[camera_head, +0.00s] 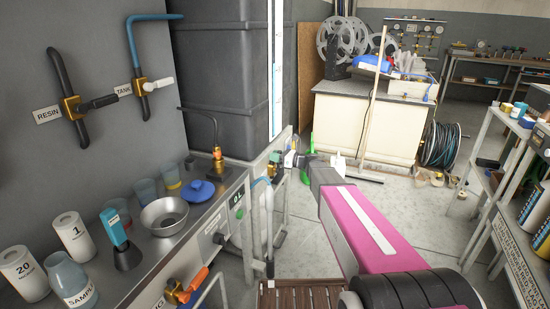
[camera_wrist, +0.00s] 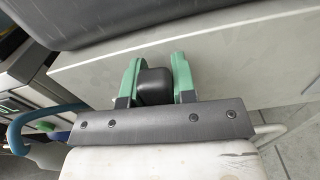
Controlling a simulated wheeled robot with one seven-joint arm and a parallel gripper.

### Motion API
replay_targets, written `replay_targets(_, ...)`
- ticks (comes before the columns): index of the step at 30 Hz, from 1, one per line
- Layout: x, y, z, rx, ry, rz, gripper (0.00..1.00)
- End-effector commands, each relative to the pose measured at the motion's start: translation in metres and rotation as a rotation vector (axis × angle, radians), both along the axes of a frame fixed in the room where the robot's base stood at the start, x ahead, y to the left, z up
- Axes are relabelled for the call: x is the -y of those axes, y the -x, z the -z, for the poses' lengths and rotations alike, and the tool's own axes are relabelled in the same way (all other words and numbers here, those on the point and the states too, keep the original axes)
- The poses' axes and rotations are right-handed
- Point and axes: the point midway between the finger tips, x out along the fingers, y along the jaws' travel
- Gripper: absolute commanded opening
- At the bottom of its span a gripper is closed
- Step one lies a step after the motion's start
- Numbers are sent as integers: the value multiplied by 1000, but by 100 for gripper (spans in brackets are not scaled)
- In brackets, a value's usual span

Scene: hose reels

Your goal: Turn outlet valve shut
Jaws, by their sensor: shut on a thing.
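In the wrist view, my gripper (camera_wrist: 155,76) has its two green fingers on either side of a black, rounded block (camera_wrist: 154,90), shut on it. The block looks like a valve handle. In the head view, my arm reaches to the front of the grey tank's stand, where a small brass valve (camera_head: 274,161) shows; my gripper (camera_head: 306,168) is small and partly hidden there. The valve's body is hidden in the wrist view, so I cannot tell how far the handle is turned.
The dark grey tank (camera_head: 220,75) stands above a pale frame (camera_head: 262,160). A steel bench (camera_head: 150,262) with cups and a bowl (camera_head: 164,214) is at left. The wall holds RESIN and TANK valves (camera_head: 140,87).

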Motion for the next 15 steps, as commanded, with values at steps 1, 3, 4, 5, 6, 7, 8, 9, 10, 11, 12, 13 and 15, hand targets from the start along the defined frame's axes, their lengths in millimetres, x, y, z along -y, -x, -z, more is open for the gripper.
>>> replay_targets(1, 1, -3, 1, -29, -12, 0, 0)
replay_targets(3, 3, -7, 1, -76, -31, 0, 0)
replay_targets(4, 4, -9, 2, -99, -41, 0, 0)
replay_targets(5, 4, -10, 2, -122, -51, 0, 0)
replay_targets(6, 6, -13, 3, -155, -64, 0, 0)
replay_targets(7, 6, -15, 3, -180, -75, 0, 0)
replay_targets(8, 7, -16, 4, -206, -85, 1, 0)
replay_targets(9, 8, -19, 5, -241, -100, 1, 0)
replay_targets(10, 9, -21, 6, -268, -111, 1, 0)
replay_targets(11, 9, -22, 7, -294, -122, 1, 0)
replay_targets(12, 10, -25, 8, -330, -136, 1, 0)
replay_targets(13, 11, -26, 9, -356, -147, 1, 0)
replay_targets(15, 13, -30, 11, -418, -172, 1, 0)
